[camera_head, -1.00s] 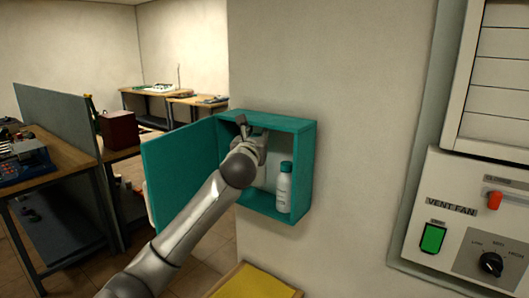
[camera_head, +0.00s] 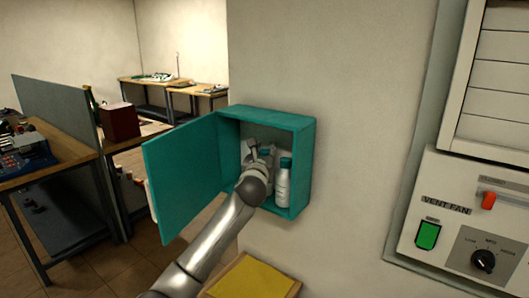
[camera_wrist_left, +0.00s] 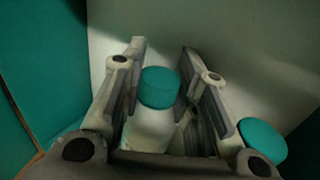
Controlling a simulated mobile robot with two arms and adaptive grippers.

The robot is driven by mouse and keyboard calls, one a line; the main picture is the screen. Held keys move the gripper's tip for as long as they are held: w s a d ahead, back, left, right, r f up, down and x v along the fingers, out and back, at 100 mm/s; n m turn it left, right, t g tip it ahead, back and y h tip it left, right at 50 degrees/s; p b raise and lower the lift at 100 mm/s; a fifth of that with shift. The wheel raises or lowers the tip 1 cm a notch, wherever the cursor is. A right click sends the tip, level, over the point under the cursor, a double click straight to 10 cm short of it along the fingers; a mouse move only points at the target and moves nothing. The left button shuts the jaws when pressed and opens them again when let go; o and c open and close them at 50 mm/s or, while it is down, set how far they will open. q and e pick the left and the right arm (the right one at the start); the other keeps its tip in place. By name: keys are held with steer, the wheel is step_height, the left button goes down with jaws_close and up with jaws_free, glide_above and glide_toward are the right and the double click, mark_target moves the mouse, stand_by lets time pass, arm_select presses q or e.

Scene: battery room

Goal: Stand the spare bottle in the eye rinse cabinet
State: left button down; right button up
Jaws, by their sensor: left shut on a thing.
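The teal eye rinse cabinet (camera_head: 304,165) is on the wall with its door (camera_head: 180,178) swung open to the left. My left gripper (camera_head: 262,152) reaches inside it. In the left wrist view my left gripper (camera_wrist_left: 160,85) is shut on the spare bottle (camera_wrist_left: 152,130), white with a teal cap, which looks about upright between the fingers. In the head view my gripper and wrist mostly hide this bottle, and I cannot tell whether its base touches the cabinet floor. A second white bottle (camera_head: 283,187) stands to its right; its cap (camera_wrist_left: 262,138) shows in the left wrist view. My right gripper is out of view.
A wooden-edged yellow surface (camera_head: 252,282) lies below the cabinet. A vent fan panel (camera_head: 465,225) is on the wall at right. Workbenches and a grey partition (camera_head: 60,125) stand at left. The cabinet side walls leave little room around my gripper.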

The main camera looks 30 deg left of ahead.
arm_select(q)
steer(key=c, duration=1.1)
jaws_free()
steer(key=shift+f, duration=0.1)
steer(key=b+v, duration=0.2)
steer(key=v, duration=1)
steer(key=shift+b, duration=0.3)
